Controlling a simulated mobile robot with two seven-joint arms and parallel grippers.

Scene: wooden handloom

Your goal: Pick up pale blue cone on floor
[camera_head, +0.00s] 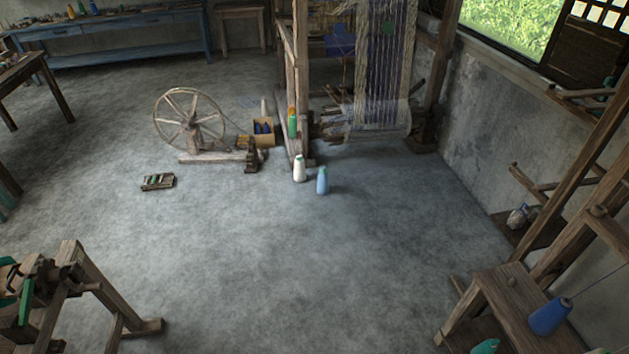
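The pale blue cone (322,181) stands upright on the grey floor near the middle of the head view, in front of the loom. A white cone (299,168) stands just left of it, close beside it. Neither of my grippers shows in the head view, so I cannot see whether they are open or shut.
The wooden loom (300,80) stands right behind the cones. A spinning wheel (190,125) and a small box of cones (263,132) are to the left. Wooden stands fill the lower left (90,280) and lower right (510,310). The floor in front is clear.

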